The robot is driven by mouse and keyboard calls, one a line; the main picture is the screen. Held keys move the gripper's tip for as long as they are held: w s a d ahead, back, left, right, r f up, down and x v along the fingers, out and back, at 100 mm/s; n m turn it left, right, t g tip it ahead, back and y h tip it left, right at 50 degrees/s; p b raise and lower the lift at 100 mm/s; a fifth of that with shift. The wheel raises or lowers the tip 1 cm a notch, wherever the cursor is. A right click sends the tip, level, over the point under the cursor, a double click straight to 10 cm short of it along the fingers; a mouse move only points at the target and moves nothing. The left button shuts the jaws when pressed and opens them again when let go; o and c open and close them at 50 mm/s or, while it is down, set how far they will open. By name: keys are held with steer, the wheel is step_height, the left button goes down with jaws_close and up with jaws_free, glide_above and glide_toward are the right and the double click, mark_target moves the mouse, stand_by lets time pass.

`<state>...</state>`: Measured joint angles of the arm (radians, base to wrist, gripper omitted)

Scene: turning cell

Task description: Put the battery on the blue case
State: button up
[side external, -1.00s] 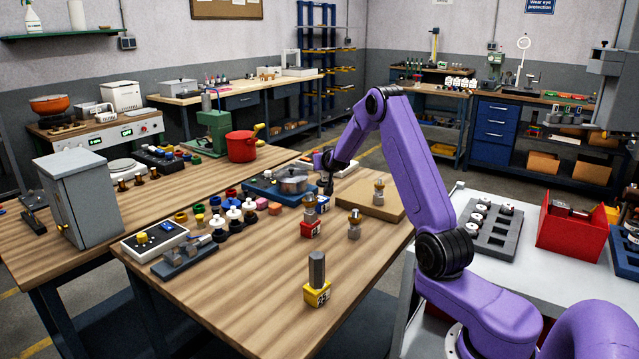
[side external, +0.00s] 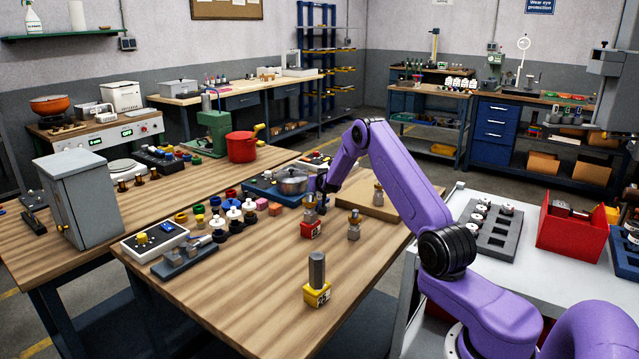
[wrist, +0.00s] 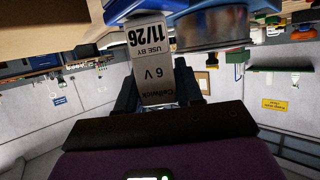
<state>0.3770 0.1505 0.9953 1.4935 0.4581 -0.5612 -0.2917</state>
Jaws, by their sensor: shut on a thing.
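My gripper (wrist: 157,88) is shut on the battery (wrist: 152,62), a silver-grey block labelled 6 V, use by 11/26. The wrist picture is upside down, and the battery's lower end is near its top edge. The blue case (wrist: 130,9) shows there as a blue surface right at the battery's lower end. I cannot tell whether the two touch. In the side view my gripper (side external: 321,188) is low over the far part of the table, just right of a metal pot. The battery and the case are small and partly hidden there.
The metal pot (side external: 292,181) on a blue base is close left of my gripper. A tan board (side external: 370,203) lies to the right.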

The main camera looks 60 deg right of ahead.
steer(key=shift+f, duration=0.15)
steer(key=o, duration=1.1)
